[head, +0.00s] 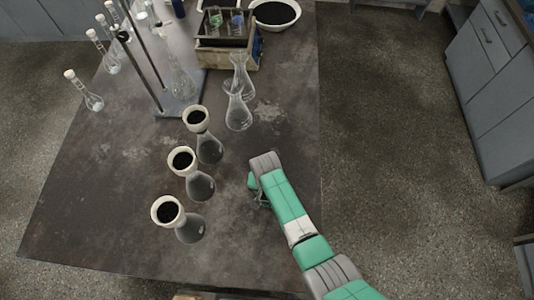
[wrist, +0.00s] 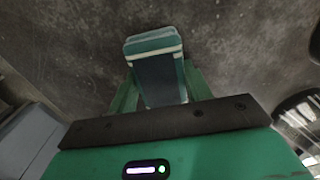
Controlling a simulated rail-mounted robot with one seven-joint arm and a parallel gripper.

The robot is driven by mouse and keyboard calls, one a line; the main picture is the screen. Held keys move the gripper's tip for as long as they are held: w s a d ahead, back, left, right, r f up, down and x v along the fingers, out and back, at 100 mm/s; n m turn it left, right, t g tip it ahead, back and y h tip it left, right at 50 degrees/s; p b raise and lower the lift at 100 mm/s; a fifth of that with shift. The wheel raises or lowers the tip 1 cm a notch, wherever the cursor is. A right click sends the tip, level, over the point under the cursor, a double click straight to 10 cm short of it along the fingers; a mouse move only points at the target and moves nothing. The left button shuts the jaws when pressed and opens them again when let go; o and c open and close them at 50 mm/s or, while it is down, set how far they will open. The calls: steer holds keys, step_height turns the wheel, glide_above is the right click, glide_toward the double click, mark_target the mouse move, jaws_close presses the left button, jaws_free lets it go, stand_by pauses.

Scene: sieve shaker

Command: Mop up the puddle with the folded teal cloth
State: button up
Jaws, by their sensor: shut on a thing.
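The folded teal cloth (wrist: 153,48) is a thick pad with a pale stripe, in the middle of the wrist view. My gripper (wrist: 160,90) is shut on it, one finger on each side. In the head view my gripper (head: 259,193) is low over the right part of the table, and a small teal bit of the cloth (head: 252,181) shows at its left side. Whether the cloth touches the table is hard to tell. I cannot make out the puddle for certain; pale patches on the tabletop may be only stains.
The dark table (head: 110,205) carries a row of flasks with dark-filled funnels, the front one (head: 190,230) left of my gripper. Clear flasks (head: 238,112) stand behind it. A stand (head: 177,112) and a wooden box (head: 226,55) are farther back. The front right tabletop is clear.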

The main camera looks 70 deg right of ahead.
steer(key=shift+s+a+r+p, duration=0.1)
steer(key=shift+s+a+p, duration=0.05)
steer(key=shift+a+p, duration=0.3)
steer(key=shift+s+a+r+p, duration=0.1)
steer(key=shift+a+p, duration=0.1)
steer(key=shift+a, duration=0.35)
step_height(320, 180, up, 6)
steer(key=p, duration=0.5)
steer(key=shift+r+p, duration=0.85)
steer(key=shift+p, duration=0.05)
